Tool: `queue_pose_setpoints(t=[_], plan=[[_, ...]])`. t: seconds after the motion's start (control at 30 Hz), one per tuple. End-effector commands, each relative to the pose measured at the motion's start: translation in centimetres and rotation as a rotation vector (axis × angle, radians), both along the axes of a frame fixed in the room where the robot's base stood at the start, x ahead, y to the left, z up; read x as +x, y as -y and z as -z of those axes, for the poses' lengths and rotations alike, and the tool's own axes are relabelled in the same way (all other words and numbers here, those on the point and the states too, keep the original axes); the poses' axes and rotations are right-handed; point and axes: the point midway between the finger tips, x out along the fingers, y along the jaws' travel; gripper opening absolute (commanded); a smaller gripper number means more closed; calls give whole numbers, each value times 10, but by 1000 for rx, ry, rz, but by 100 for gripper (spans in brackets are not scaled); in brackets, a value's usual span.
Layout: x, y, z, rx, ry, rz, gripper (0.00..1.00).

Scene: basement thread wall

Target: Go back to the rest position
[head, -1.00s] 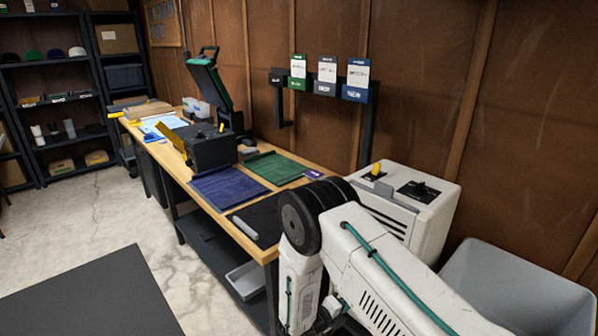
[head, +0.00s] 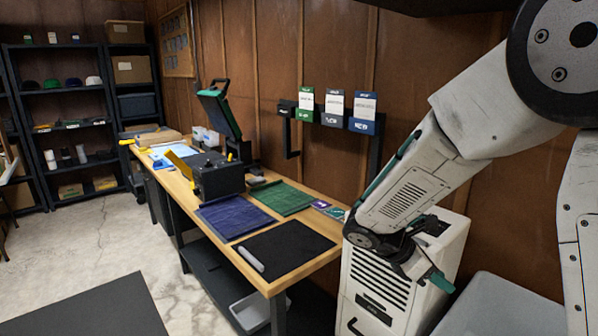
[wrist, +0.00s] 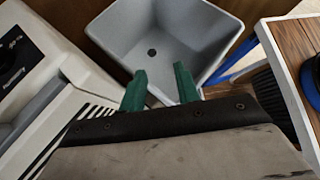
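My gripper (head: 438,278) hangs at the end of my folded arm in the head view, in front of the white slotted cabinet (head: 375,285). In the wrist view the two green fingers (wrist: 160,88) stand apart with nothing between them. They point toward a grey bin (wrist: 205,20), which lies beyond the fingertips. The cabinet's top and slots also show at the left of the wrist view (wrist: 60,125).
The workbench (head: 275,288) runs along the wall with a black mat (head: 290,245), blue cloth (head: 235,215), green cloth (head: 283,197) and a press (head: 215,175). Three cards hang on a wall rack (head: 335,105). The grey bin also shows at lower right (head: 500,305). Floor is open at left.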

Motion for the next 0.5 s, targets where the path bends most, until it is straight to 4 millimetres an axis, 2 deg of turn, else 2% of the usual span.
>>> queue_pose_setpoints(t=[0.03, 0.2, 0.5], plan=[[-12, 5, -14, 32, 57, 63, 32], [-53, 13, -45, 135, 226, 281, 32], [-126, 14, -85, 314, 502, 672, 32]])
